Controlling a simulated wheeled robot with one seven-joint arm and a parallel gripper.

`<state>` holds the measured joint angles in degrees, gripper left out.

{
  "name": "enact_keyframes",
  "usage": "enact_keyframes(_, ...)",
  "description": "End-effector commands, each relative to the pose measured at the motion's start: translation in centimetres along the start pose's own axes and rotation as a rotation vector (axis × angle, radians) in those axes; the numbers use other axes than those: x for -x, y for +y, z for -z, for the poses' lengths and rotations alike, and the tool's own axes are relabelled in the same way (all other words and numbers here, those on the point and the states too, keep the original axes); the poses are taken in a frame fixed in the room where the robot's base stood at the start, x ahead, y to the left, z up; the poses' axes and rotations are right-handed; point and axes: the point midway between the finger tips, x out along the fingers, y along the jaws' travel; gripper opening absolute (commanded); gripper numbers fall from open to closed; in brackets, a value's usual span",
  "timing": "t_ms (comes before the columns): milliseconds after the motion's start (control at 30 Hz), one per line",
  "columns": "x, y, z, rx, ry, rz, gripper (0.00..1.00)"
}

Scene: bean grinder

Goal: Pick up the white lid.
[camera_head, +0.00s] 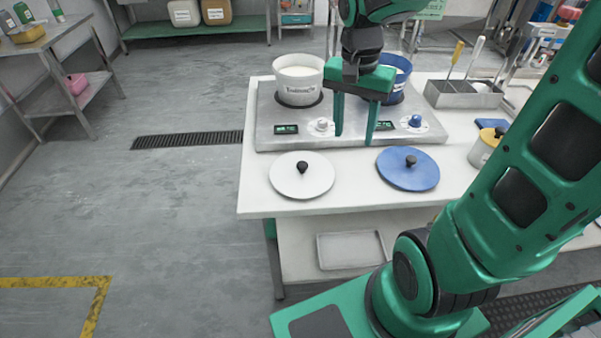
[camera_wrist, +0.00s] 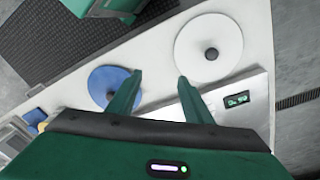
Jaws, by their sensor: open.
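The white lid (camera_head: 301,175), a round disc with a dark knob, lies flat on the front left of the white table. It also shows in the wrist view (camera_wrist: 208,40), ahead of my fingertips and a little to the right. My gripper (camera_head: 354,140) is open and empty, its fingers pointing down over the front of the metal hot plate, behind and to the right of the white lid. In the wrist view the open fingers (camera_wrist: 160,80) show the table between them. The gripper is apart from the lid.
A blue lid (camera_head: 408,169) lies right of the white one. The two-burner hot plate (camera_head: 265,128) holds a white pot (camera_head: 298,78) and a blue pot (camera_head: 396,72). A utensil box (camera_head: 463,98) and a yellow-lidded canister (camera_head: 484,148) stand right. The table's front left corner is clear.

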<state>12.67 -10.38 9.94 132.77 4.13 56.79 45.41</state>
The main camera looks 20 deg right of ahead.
Motion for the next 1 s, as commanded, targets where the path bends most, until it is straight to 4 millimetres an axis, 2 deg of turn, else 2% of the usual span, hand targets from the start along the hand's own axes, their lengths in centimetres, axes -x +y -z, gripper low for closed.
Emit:
enact_keyframes(33,-0.2,-2.5,-0.3,-0.028,-0.009,0.004,0.46)
enact_keyframes(100,-0.4,-5.6,-1.0,-0.078,-0.018,0.015,0.46)
enact_keyframes(200,-0.7,-8.8,-2.1,-0.134,-0.036,0.029,0.46)
enact_keyframes(300,-0.8,-10.8,-2.9,-0.172,-0.05,0.038,0.46)
enact_keyframes(433,-1.7,-11.7,-3.3,-0.193,-0.059,0.042,0.46)
enact_keyframes(700,-5.5,-11.8,-3.4,-0.196,-0.059,0.041,0.46)
enact_keyframes(1000,-7.7,-11.7,-3.4,-0.197,-0.059,0.041,0.46)
